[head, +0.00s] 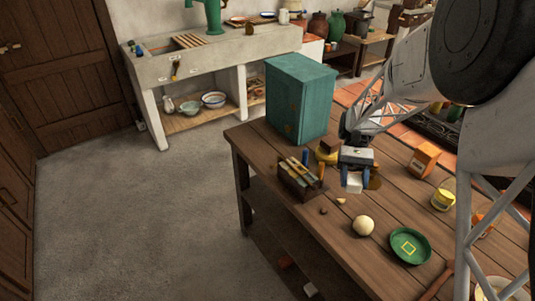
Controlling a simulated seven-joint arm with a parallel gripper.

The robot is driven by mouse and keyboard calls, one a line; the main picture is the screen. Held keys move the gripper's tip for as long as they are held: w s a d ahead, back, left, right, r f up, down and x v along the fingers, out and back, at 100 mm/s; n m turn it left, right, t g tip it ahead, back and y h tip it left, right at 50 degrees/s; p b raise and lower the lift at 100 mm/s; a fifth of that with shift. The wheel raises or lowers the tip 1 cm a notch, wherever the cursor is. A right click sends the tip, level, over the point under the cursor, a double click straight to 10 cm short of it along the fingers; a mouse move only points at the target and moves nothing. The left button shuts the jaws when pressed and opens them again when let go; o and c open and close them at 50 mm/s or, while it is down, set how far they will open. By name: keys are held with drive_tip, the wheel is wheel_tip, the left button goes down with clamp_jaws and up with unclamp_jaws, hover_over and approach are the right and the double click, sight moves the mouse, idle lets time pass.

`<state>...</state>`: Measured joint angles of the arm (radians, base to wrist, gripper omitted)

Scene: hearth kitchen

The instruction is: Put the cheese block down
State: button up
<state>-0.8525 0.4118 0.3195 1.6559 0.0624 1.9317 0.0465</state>
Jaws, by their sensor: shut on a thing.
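My gripper (355,186) hangs over the wooden table, pointing down, with its two blue fingers shut on a small whitish block, seemingly the cheese block (354,183). The block shows between the fingertips. It appears to be held above the tabletop, though the height is hard to judge from this one view. A green plate (395,257) with a yellow square outline on it lies nearer the front, to the right of the gripper.
On the table (335,232), a dark caddy (297,184) with upright items stands left of my gripper. A teal cabinet (300,98) stands behind. A cream ball (363,225) lies in front. An orange box (424,160) and yellow tin (443,200) are to the right.

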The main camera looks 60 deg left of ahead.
drive_tip(key=w+a+r+n+t, duration=0.2)
drive_tip(key=w+a+n+t, duration=0.1)
drive_tip(key=a+n+t, duration=1.45)
drive_tip(key=s+a+r+n+t+y, duration=0.3)
drive_tip(key=a+n+y, duration=0.2)
drive_tip(key=a, duration=0.5)
drive_tip(key=s+a+r+n+t+y, duration=0.3)
drive_tip(key=a+n+y, duration=0.1)
drive_tip(key=a, duration=0.7)
hover_over(267, 153)
wheel_tip(267, 153, down, 10)
drive_tip(key=shift+w+f+n+g+y, duration=0.1)
drive_tip(key=shift+f+n+g+y, duration=0.15)
drive_tip(key=shift+f+y, duration=0.1)
drive_tip(key=shift+f, duration=3.15)
drive_tip(key=shift+f, duration=0.1)
drive_tip(key=shift+f, duration=1.75)
